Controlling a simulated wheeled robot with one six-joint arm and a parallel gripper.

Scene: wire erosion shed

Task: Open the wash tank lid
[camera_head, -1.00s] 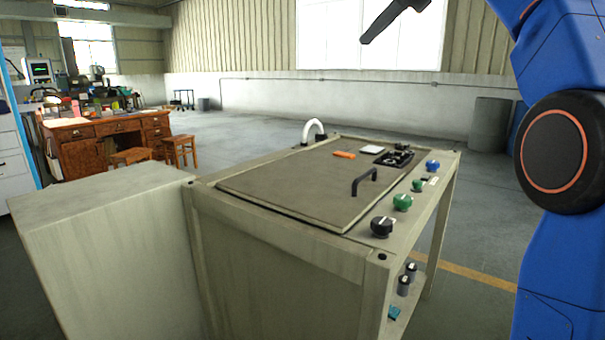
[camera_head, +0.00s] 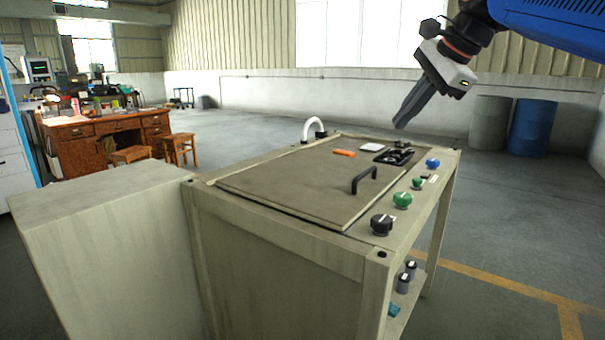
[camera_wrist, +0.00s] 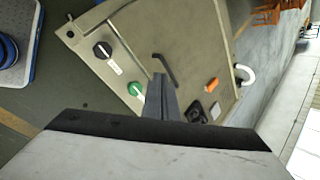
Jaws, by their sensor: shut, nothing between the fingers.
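The wash tank lid (camera_head: 285,185) is a flat grey-brown panel lying closed on the tank top. Its black bar handle (camera_head: 364,180) stands near the lid's right front edge. In the wrist view, the lid (camera_wrist: 195,40) and its handle (camera_wrist: 165,70) lie beyond the fingers. My gripper (camera_head: 401,122) is shut and empty, pointing down and left, in the air above the back right of the tank, apart from the handle. The shut fingers also show in the wrist view (camera_wrist: 160,85), hiding part of the tank top.
An orange item (camera_head: 344,153) and a white item (camera_head: 371,147) are at the tank's top rear. A black knob (camera_head: 382,224), a green knob (camera_head: 402,200) and a blue knob (camera_head: 432,163) line the right edge. A white curved pipe (camera_head: 313,127) rises behind. A box (camera_head: 105,215) adjoins the left side.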

